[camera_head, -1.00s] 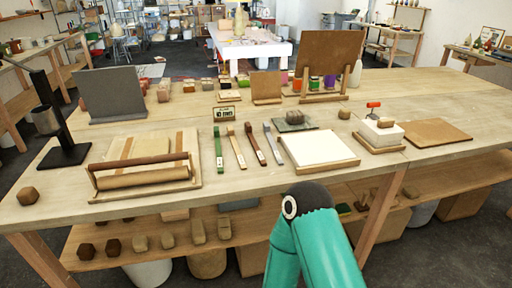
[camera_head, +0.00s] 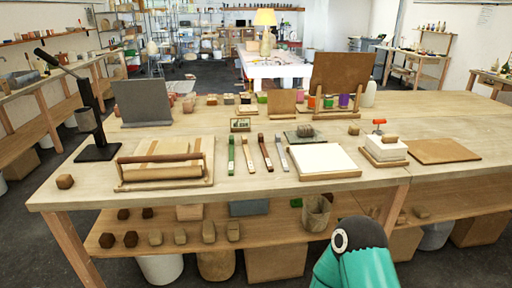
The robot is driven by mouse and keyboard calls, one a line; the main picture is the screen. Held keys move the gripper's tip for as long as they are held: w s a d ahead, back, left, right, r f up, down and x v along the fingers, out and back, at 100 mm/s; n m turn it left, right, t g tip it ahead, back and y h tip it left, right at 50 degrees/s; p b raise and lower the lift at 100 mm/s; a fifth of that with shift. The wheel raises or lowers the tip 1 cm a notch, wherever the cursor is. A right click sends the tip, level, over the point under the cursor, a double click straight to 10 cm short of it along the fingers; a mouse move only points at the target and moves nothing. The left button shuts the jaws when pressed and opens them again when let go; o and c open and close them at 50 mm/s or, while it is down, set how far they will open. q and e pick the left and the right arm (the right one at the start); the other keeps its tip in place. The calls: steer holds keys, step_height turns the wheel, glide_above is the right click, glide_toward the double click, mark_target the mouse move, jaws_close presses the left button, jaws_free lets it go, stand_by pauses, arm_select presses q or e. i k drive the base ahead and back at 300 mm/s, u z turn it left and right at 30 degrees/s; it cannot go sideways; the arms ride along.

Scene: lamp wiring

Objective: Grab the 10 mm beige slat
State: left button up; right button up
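Several narrow slats lie side by side near the middle of the workbench. The beige slat (camera_head: 248,154) lies flat between a green slat (camera_head: 231,156) and a dark brown slat (camera_head: 266,153). A grey slat (camera_head: 281,153) is to the right of the brown one. A small sign (camera_head: 240,125) stands behind them, its text too small to read. The beige slat is uncovered, and nothing holds it. Neither gripper is in view; only a teal part of my arm shows at the bottom right, in front of the bench.
A wooden frame with rollers (camera_head: 166,176) stands left of the slats. A white slab on a board (camera_head: 323,160) is to the right. The workbench (camera_head: 245,190) has a clear front strip. A lower shelf (camera_head: 275,232) holds blocks and a container.

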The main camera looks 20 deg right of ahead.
mark_target(244, 140)
steer(key=z, duration=0.05)
steer(key=i, duration=1)
